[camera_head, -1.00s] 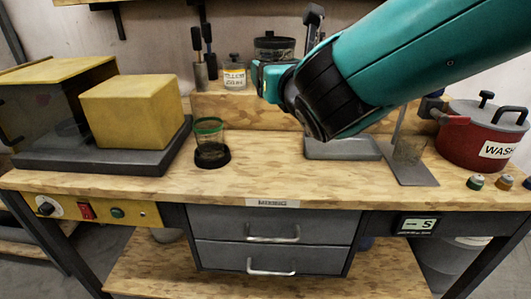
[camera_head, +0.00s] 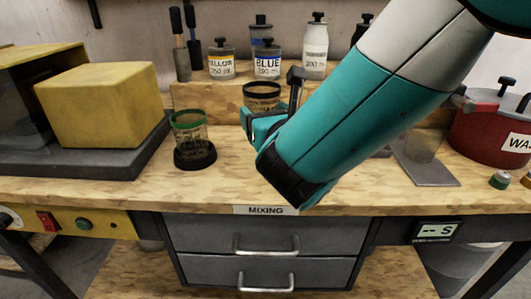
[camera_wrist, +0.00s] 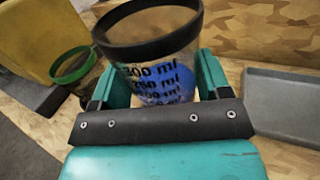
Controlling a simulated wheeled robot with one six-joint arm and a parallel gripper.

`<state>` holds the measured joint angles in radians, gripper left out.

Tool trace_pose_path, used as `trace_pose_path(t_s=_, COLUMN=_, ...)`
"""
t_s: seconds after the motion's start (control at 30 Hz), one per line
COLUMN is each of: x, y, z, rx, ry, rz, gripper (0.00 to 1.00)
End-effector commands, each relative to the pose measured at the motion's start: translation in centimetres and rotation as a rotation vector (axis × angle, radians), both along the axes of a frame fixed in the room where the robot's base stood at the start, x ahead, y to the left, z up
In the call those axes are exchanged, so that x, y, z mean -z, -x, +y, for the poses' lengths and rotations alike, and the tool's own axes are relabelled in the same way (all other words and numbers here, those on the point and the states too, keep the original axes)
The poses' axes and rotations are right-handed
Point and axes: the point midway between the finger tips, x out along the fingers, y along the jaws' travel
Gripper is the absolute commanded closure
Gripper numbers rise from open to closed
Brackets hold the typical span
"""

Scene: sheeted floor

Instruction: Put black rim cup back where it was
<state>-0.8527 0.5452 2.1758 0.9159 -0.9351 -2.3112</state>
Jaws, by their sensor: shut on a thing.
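The black rim cup (camera_head: 262,92) is a clear cup with a black rim. In the wrist view the cup (camera_wrist: 155,62) sits between my teal fingers, with dark volume marks and something blue showing in or through its lower part. My gripper (camera_head: 262,122) is shut on it, in front of the shelf of bottles in the head view. The cup's base is hidden, so I cannot tell whether it touches the bench. A green rim cup (camera_head: 189,125) stands in a round black base (camera_head: 195,155) to the left; the green rim cup also shows in the wrist view (camera_wrist: 75,66).
A raised wooden shelf (camera_head: 205,98) behind holds the yellow bottle (camera_head: 221,62), blue bottle (camera_head: 267,62) and others. A yellow box (camera_head: 100,105) stands left, a red pot (camera_head: 490,130) right. A grey tray (camera_wrist: 285,105) lies right of the cup. Bench front near the label is clear.

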Motion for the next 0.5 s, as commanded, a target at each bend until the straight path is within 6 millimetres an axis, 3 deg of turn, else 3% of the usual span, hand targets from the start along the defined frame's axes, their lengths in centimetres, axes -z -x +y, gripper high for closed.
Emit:
trace_pose_path(t_s=0.03, x=1.1, y=0.0, z=0.0, rx=-0.001, ry=0.002, rz=-0.002, gripper=0.60)
trace_pose_path(t_s=0.17, x=1.9, y=0.0, z=-0.1, rx=0.001, ry=0.001, rz=-0.003, gripper=0.60)
trace_pose_path(t_s=0.4, x=5.6, y=0.0, z=-0.2, rx=0.002, ry=0.003, rz=-0.001, gripper=0.60)
trace_pose_path(t_s=0.5, x=6.1, y=-0.1, z=-0.2, rx=0.002, ry=0.000, rz=-0.002, gripper=0.60)
